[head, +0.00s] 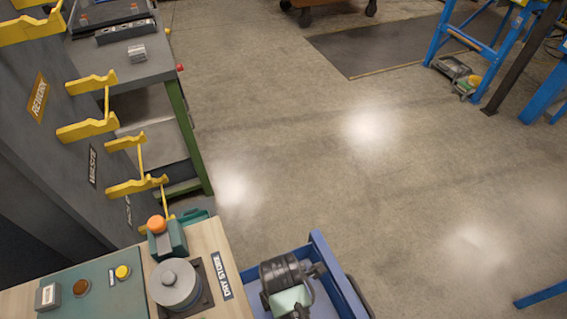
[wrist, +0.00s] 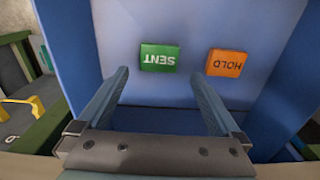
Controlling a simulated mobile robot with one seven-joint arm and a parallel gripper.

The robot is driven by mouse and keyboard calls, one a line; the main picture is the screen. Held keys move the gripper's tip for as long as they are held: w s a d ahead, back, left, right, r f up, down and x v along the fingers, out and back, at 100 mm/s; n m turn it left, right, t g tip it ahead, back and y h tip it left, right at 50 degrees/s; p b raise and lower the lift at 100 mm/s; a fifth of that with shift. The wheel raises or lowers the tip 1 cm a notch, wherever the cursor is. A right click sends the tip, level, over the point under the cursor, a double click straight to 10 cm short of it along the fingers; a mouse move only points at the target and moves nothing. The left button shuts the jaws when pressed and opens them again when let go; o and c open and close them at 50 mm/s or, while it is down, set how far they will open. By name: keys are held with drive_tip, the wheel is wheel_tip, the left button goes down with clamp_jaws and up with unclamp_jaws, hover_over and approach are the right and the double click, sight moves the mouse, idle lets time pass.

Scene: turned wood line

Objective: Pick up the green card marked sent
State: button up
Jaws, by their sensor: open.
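The green card marked SENT (wrist: 159,57) lies on a pale blue surface in the wrist view, its lettering upside down. My gripper (wrist: 160,74) is open and empty, its two blue-grey fingers reaching toward the card from below in the picture. The card shows between and just beyond the fingertips, with no finger seen touching it. I cannot tell the height of the fingers above the surface. An orange card marked HOLD (wrist: 227,63) lies to the right, just beyond the right fingertip. Neither card can be made out in the head view.
In the head view a blue tray (head: 340,275) stands at the bottom, beside a wooden bench with a grey round pot (head: 175,284) and a "DRY STORE" label (head: 222,277). Yellow brackets (head: 92,130) stick out from a grey panel at left.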

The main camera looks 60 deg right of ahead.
wheel_tip(320, 180, down, 5)
drive_tip(key=shift+d+f, duration=0.1)
drive_tip(key=shift+c, duration=0.3)
drive_tip(key=c, duration=1.2)
